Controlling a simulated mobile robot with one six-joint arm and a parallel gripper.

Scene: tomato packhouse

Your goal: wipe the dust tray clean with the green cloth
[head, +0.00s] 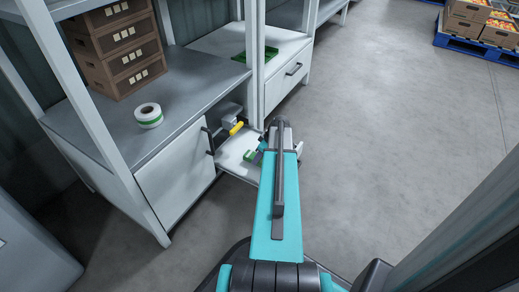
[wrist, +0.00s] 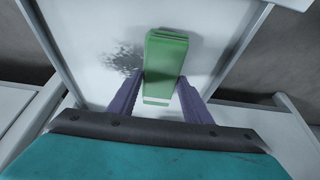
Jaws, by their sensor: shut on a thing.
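The green cloth (wrist: 165,62) is a folded, block-like pad between the two purple fingers of my gripper (wrist: 162,95) in the wrist view. My gripper is shut on it. The dust tray (wrist: 95,25) is a white, flat surface with raised edges under the cloth. A speckled grey dust patch (wrist: 122,60) lies on it, just left of the cloth. I cannot tell whether the cloth touches the tray. In the head view the tray (head: 231,160) sits low beside the cabinet, partly hidden by my arm, and a bit of the green cloth (head: 250,155) shows at my gripper.
A yellow-ended object (head: 236,128) lies in the opening behind the tray. A white cabinet door (head: 175,175) stands left of it. The floor (head: 400,130) at right is clear.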

